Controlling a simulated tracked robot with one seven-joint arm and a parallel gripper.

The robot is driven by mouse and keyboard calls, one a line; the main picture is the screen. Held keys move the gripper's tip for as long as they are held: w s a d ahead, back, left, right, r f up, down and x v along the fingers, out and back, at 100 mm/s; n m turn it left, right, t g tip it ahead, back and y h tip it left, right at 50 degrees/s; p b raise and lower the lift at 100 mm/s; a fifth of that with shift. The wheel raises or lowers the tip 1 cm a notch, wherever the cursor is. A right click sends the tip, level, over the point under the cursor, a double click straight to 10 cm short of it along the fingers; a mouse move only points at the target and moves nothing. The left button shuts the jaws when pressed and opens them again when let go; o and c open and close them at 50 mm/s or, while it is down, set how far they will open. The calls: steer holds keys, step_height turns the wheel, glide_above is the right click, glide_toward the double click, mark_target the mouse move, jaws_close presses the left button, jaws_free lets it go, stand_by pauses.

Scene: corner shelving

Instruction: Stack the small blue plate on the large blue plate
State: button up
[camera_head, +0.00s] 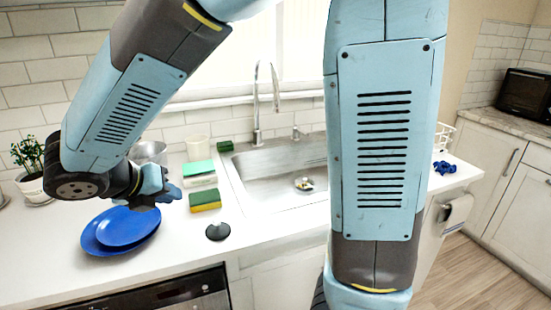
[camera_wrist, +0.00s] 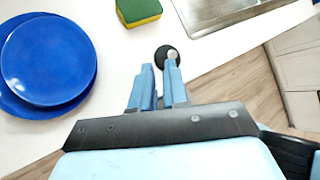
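The small blue plate (camera_head: 128,225) rests on the large blue plate (camera_head: 91,240) on the white counter, a little off centre, with the large plate's rim showing at the left. In the wrist view the small plate (camera_wrist: 50,60) lies on the large plate (camera_wrist: 18,106) at the upper left. My gripper (camera_head: 172,192) is above the counter, beyond the plates' right edge in the head view. In the wrist view my gripper (camera_wrist: 158,66) has a narrow gap between its fingers, with nothing held. It is apart from both plates.
A yellow and green sponge (camera_head: 205,202) lies behind a black round stopper-like object (camera_head: 218,231). The sink (camera_head: 275,170) with its tap (camera_head: 257,105) is to the right. A potted plant (camera_head: 31,165) stands at the left. The counter's front edge is clear.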

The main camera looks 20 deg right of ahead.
steer(key=s+d+r+m+y, duration=0.2)
steer(key=d+m, duration=0.5)
steer(key=m, duration=0.4)
steer(key=s+d+r+m+y, duration=0.2)
steer(key=s+d+r+m, duration=0.2)
steer(key=d+m, duration=0.3)
steer(key=s+d+r+m+y, duration=0.2)
steer(key=s+d+m, duration=0.3)
steer(key=m, duration=1)
steer(key=d+r, duration=0.1)
steer(key=d, duration=0.2)
steer(key=shift+s+y, duration=0.25)
steer(key=shift+y, duration=0.05)
jaws_close()
steer(key=shift+a, duration=0.1)
steer(key=shift+a, duration=0.1)
